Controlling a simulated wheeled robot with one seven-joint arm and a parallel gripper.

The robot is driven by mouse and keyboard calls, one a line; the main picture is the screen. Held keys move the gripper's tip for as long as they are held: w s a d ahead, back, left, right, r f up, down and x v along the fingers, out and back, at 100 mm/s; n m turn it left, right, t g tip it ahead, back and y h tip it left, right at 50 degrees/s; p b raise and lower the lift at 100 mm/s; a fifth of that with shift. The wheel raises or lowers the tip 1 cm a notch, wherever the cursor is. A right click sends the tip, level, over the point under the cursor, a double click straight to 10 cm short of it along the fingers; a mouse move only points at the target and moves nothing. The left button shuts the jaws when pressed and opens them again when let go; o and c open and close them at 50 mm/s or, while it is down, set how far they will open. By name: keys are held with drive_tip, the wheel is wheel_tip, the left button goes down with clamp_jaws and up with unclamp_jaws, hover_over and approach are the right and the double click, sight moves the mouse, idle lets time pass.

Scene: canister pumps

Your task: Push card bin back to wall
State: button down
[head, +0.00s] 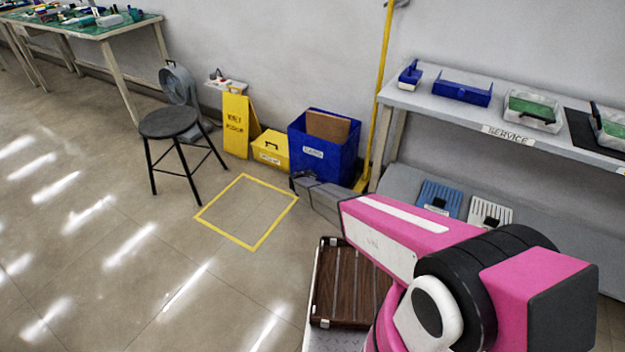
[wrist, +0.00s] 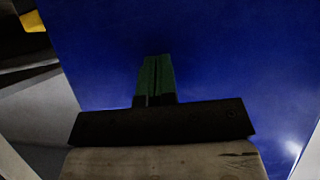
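The blue card bin (head: 342,163) stands upright on the floor near the wall, with brown cardboard (head: 328,126) in it and a white label on its front. Any gap between its back and the wall is hidden. In the head view my gripper (head: 297,181) is low at the bin's front left corner. In the wrist view the bin's blue side (wrist: 230,60) fills most of the picture. The green fingertips of my gripper (wrist: 155,78) are together with nothing seen between them, pointing at the blue side. I cannot tell whether they touch it.
A yellow box (head: 270,150) and a yellow floor sign (head: 236,125) stand left of the bin. A yellow pole (head: 381,80) and the service bench (head: 470,112) are right. A stool (head: 169,124) stands left. The yellow floor square (head: 246,212) is empty.

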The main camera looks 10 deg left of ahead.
sight(318, 172)
drive_tip(key=shift+w+d, duration=0.35)
drive_tip(key=shift+w, duration=0.3)
drive_tip(key=shift+w+d, duration=0.3)
drive_tip(key=shift+w, duration=0.4)
drive_tip(key=shift+w+d, duration=0.35)
drive_tip(key=shift+w, duration=0.3)
drive_tip(key=shift+s+a, duration=0.35)
drive_tip(key=shift+s, duration=0.3)
drive_tip(key=shift+s+a, duration=0.3)
drive_tip(key=shift+s, duration=0.3)
drive_tip(key=shift+s+a, duration=0.35)
drive_tip(key=shift+s, duration=0.3)
